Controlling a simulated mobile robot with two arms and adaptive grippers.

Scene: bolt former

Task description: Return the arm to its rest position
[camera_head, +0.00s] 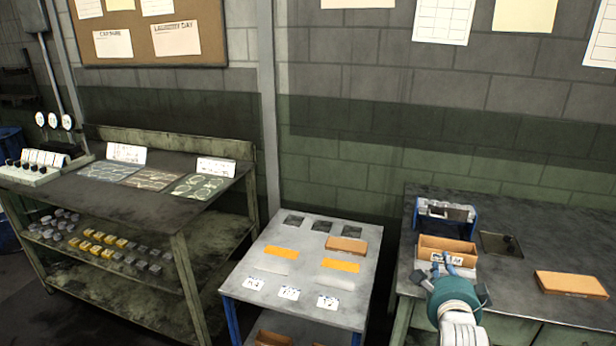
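My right arm comes in at the lower right, with a white wrist and a teal joint. My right gripper (447,265) points away from the camera, at the near side of an orange-brown open box (462,244) on the dark right-hand bench. Its fingers are small and partly hidden by my own wrist. I cannot tell whether they touch the box or hold anything. My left gripper is not in view.
A blue-sided fixture (421,212) stands behind the box, and an orange-brown block (570,284) lies to the right. A grey table (310,262) with orange plates and cut-outs stands in the middle. A shelved workbench (160,205) is at left.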

